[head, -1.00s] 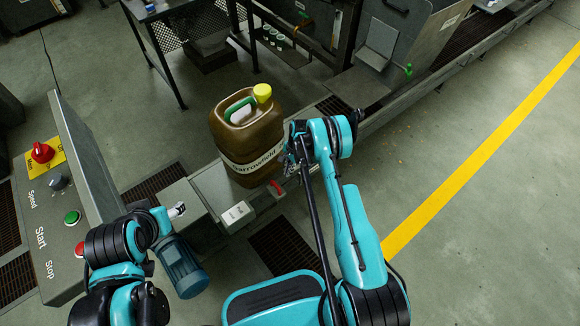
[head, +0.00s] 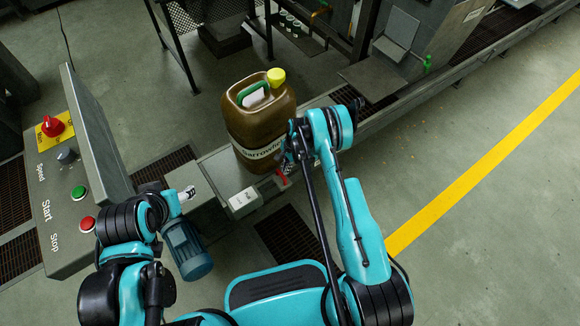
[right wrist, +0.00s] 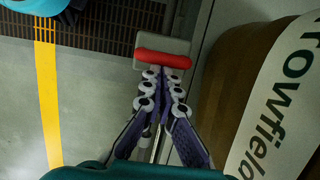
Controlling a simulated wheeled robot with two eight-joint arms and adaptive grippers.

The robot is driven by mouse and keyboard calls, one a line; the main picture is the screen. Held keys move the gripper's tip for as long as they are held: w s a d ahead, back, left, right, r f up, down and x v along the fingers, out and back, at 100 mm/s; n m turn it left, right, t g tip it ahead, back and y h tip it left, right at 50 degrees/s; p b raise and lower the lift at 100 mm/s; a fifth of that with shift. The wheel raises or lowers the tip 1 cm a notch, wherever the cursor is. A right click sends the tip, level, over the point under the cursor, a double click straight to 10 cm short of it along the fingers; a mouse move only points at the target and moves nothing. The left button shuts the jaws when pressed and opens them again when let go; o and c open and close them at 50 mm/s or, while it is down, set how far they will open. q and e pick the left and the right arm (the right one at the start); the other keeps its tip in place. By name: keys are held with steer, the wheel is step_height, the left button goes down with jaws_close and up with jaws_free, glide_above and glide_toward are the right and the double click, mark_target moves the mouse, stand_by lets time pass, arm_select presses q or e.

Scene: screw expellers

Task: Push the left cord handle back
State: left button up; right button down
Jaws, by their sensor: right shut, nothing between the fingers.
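A red bar handle (right wrist: 162,58) on a grey block shows in the right wrist view, straight ahead of my right gripper (right wrist: 163,76). I take it as the left cord handle, but no cord is visible. The same red handle (head: 283,181) shows in the head view, in front of the brown jug. My right gripper (head: 291,160) is shut and empty, with its fingertips just short of or at the handle; contact cannot be told.
The brown jug (head: 258,118) with a yellow cap stands close beside my right gripper. A white box (head: 243,201) sits left of the handle. A control panel (head: 62,180) with red and green knobs is at left. Open floor lies right of the yellow line (head: 480,168).

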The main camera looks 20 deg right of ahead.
steer(key=a, duration=0.1)
steer(key=s+a, duration=0.1)
steer(key=shift+a, duration=0.4)
arm_select(q)
steer(key=shift+w+d+r+p, duration=0.15)
steer(key=shift+d+r+p, duration=0.1)
steer(key=shift+r+p, duration=0.75)
steer(key=shift+w+d+r+p, duration=0.1)
steer(key=shift+d+r+p, duration=0.1)
steer(key=shift+r+p, duration=0.8)
arm_select(e)
steer(key=w+d+r, duration=0.2)
steer(key=d+r, duration=0.4)
steer(key=r, duration=0.4)
steer(key=shift+r, duration=0.25)
steer(key=shift+w, duration=0.1)
